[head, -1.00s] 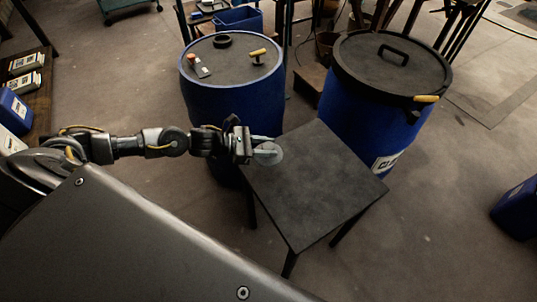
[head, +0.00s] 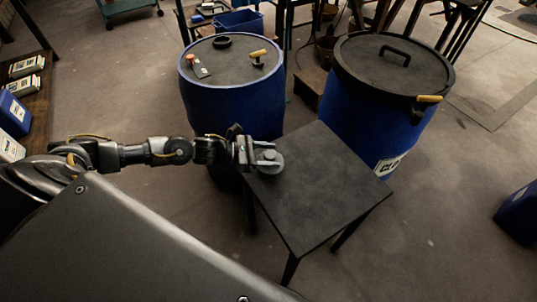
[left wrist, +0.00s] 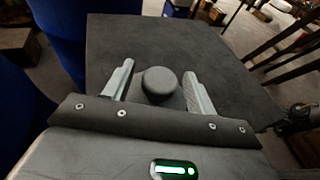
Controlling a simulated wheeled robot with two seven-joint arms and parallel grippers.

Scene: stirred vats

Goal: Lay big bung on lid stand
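The big bung (head: 271,165) is a dark grey round piece near the left corner of the lid stand (head: 318,190), a square dark-topped table. In the left wrist view the bung (left wrist: 159,84) appears to rest on the stand's top (left wrist: 190,45). My left gripper (head: 264,155) is at the stand's left corner. In the left wrist view its two fingers (left wrist: 158,88) are spread on either side of the bung's round top, with a visible gap on each side. The bung's lower part is partly hidden by the gripper. My right gripper is not in view.
A blue vat (head: 232,97) stands behind my left gripper, with a ring, a red-ended item and a yellow-handled fitting on its lid. Another blue vat with a black handled lid (head: 390,65) stands close behind the stand. Most of the stand top is clear.

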